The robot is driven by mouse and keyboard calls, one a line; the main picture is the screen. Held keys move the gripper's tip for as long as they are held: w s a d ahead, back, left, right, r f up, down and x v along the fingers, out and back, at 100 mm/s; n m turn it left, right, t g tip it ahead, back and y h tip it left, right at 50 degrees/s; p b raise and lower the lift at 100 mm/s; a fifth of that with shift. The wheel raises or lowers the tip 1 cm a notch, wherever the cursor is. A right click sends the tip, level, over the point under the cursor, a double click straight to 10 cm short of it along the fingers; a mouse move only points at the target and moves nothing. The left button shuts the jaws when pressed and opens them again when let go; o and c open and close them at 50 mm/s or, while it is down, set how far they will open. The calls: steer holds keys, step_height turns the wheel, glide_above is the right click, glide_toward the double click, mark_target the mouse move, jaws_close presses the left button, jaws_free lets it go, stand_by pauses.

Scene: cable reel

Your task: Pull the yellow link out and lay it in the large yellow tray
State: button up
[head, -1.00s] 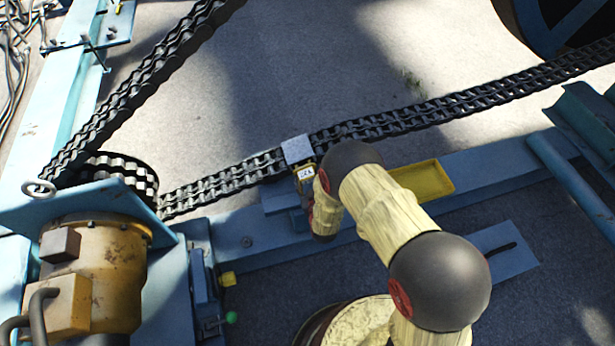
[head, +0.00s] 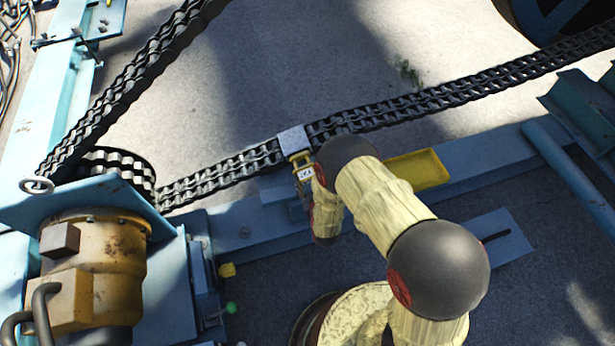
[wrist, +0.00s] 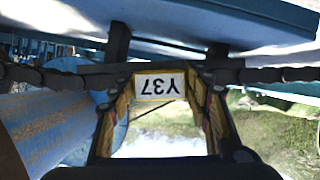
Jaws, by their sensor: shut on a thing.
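The yellow link (head: 300,158), with a white label, shows in the head view just below the pale block (head: 293,140) on the black double chain. In the wrist view the link's label (wrist: 158,86) reads Y37 upside down. My gripper (wrist: 160,98) is shut on the link, with a finger on either side of the label. In the head view my arm hides most of the gripper. The yellow tray (head: 432,168) lies to the right on the blue beam, partly hidden by my arm. Its visible floor is empty. I cannot tell whether the link still touches the block.
The chain (head: 420,103) runs across behind my gripper, with another run (head: 130,85) rising at upper left. A rusty yellow motor (head: 90,255) stands at lower left. A blue beam (head: 250,228) runs under the tray. A blue pipe (head: 575,175) is at the right.

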steer(key=s+d+p, duration=0.1)
steer(key=s+d, duration=0.1)
steer(key=s, duration=0.6)
steer(key=shift+d, duration=0.15)
stand_by(1.0)
steer(key=shift+r, duration=0.25)
step_height(320, 180, up, 9)
steer(key=p, duration=0.7)
stand_by(0.4)
steer(key=shift+f, duration=0.25)
